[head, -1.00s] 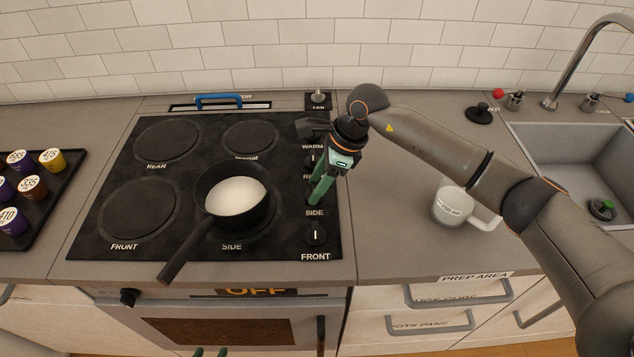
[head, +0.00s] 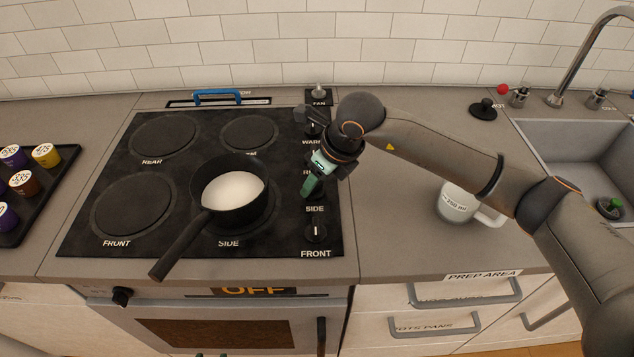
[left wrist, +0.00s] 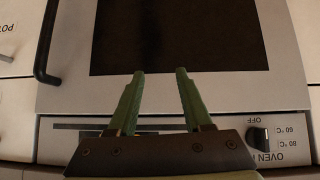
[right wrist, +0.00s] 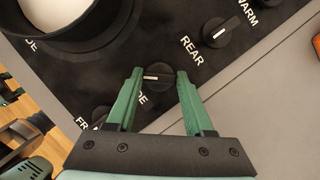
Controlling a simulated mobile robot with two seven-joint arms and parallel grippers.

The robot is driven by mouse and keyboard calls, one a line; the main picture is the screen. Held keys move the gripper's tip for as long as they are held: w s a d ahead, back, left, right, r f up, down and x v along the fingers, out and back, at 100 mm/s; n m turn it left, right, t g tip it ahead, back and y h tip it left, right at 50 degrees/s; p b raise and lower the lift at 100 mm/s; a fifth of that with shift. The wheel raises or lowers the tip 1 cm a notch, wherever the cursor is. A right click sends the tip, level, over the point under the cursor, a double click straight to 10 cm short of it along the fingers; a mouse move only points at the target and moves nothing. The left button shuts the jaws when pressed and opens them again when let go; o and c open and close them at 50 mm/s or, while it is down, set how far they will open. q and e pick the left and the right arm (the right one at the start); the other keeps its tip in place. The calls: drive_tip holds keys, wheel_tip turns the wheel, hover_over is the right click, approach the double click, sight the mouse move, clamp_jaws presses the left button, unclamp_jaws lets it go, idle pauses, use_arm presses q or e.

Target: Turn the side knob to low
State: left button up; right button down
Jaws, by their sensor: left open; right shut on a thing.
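The side knob (right wrist: 157,77) is a round black knob with a white pointer line, at the SIDE label on the stove's right strip. In the right wrist view it lies between my right fingertips (right wrist: 158,75), which are shut on it. In the head view my right gripper (head: 311,187) comes down onto that spot and largely hides the knob. A black pot (head: 228,186) with white contents stands on the side burner.
The front knob (head: 316,232) is just nearer than the side knob; the rear knob (right wrist: 220,32) and warm knob lie beyond. The pot handle (head: 180,245) sticks out past the stove's front.

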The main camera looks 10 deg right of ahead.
drive_tip(key=shift+m+h, duration=0.3)
drive_tip(key=shift+m, duration=0.3)
drive_tip(key=shift+b, duration=0.35)
drive_tip(key=shift+c, duration=1.4)
unclamp_jaws()
drive_tip(key=b+v, duration=0.1)
drive_tip(key=v, duration=1.1)
drive_tip(key=shift+s+r, duration=0.15)
drive_tip(key=shift+r, duration=0.15)
